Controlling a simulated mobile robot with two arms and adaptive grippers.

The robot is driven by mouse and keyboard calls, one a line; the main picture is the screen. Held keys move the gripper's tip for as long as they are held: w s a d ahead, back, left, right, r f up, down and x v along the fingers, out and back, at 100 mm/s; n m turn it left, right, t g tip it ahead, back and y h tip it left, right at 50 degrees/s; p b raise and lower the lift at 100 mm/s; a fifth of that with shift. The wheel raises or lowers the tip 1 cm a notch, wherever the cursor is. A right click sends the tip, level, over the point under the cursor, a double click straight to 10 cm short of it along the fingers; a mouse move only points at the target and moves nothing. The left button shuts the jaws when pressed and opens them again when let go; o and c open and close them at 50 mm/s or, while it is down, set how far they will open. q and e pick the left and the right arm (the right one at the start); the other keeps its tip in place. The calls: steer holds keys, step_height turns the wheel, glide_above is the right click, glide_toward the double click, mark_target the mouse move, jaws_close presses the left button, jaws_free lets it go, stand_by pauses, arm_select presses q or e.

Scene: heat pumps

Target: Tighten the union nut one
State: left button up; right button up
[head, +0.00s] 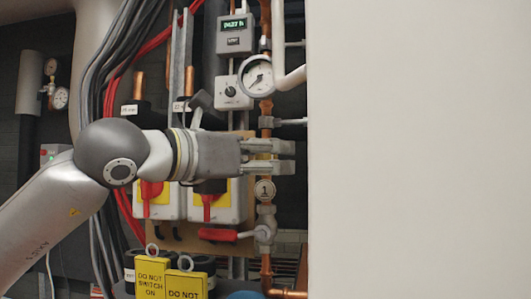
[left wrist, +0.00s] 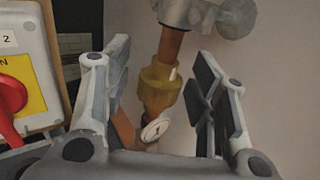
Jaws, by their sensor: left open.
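The brass union nut (left wrist: 160,84) sits on a copper pipe in the left wrist view, with a round white tag marked 1 (left wrist: 155,130) just below it. In the head view the nut is mostly hidden by my gripper; the tag (head: 265,190) hangs below the fingers. My left gripper (head: 268,157) is open, with its fingers reaching across the pipe from the left. In the left wrist view its fingers stand on either side of the nut with gaps visible; I cannot tell the exact depth. My right gripper is in neither view.
A large pale panel (head: 420,150) stands close on the right. A pressure gauge (head: 257,77) is above the gripper, and a red-handled valve (head: 218,234) below. Red rotary switches (head: 210,205) are behind the wrist. Yellow warning tags (head: 152,277) hang lower left.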

arm_select(q)
steer(key=c, duration=1)
steer(key=shift+w+r+m+g+h+p, duration=0.1)
steer(key=shift+r+m+g+h+p, duration=0.05)
steer(key=shift+m+g+h+p, duration=0.6)
steer(key=m+g+h+p, duration=0.1)
steer(key=m+g+p, duration=0.1)
steer(key=g+p, duration=0.1)
steer(key=m+g+h+p, duration=0.2)
steer(key=g+p, duration=0.1)
steer(key=shift+r+g, duration=0.2)
steer(key=shift+g, duration=0.05)
steer(key=shift+f+m+g+h+p, duration=0.15)
steer(key=shift+m+g+h+p, duration=0.1)
steer(key=shift+m+g+p, duration=1.2)
steer(key=shift+g, duration=0.35)
steer(key=shift+b, duration=0.3)
steer(key=o, duration=0.9)
steer(key=shift+f, duration=0.1)
steer(key=shift+o, duration=0.5)
